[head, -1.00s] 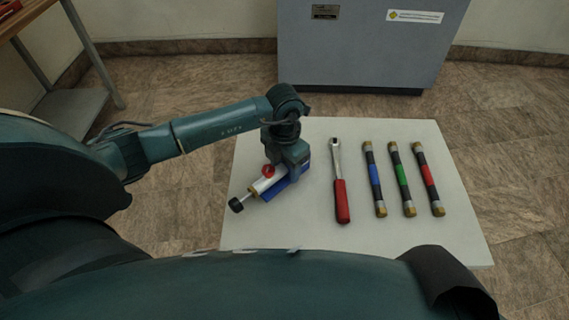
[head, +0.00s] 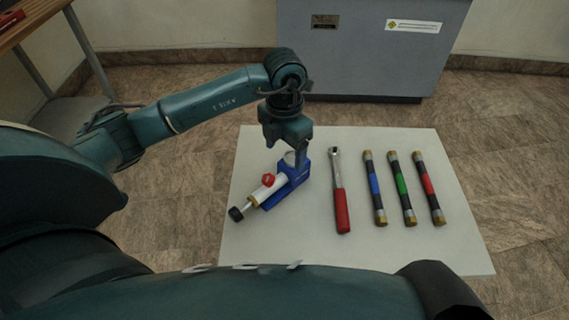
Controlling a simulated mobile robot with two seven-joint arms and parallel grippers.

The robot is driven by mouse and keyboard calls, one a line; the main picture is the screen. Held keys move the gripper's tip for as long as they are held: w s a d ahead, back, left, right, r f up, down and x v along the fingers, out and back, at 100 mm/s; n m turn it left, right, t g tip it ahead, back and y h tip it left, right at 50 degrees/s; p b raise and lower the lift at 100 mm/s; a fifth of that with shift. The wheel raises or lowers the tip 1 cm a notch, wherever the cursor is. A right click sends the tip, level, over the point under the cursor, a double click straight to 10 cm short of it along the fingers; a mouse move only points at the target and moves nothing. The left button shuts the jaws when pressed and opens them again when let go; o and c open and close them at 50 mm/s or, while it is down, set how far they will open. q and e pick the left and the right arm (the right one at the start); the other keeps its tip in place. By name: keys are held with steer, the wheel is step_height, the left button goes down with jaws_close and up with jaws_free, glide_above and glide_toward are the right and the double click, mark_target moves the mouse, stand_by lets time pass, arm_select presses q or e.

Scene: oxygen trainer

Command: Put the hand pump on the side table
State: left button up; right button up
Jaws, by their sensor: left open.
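The hand pump (head: 263,191) has a white barrel, a black end knob, a red knob and a blue body or cradle. It lies slanted on the white table (head: 285,240), at its left side, with the black end toward the front left. My left gripper (head: 300,160) is open, pointing down just above the far right end of the pump. It partly hides that end, and I cannot tell whether a finger touches it. My right gripper is not in view.
A red-handled ratchet wrench (head: 341,205) lies right of the pump. Blue (head: 374,188), green (head: 402,188) and red (head: 429,187) banded bars lie further right. A grey cabinet (head: 370,60) stands behind the table. A wooden bench (head: 35,20) is at the far left.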

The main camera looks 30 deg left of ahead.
mark_target(284, 168)
arm_select(q)
step_height(284, 168, up, 3)
steer(key=shift+r, duration=0.1)
stand_by(0.5)
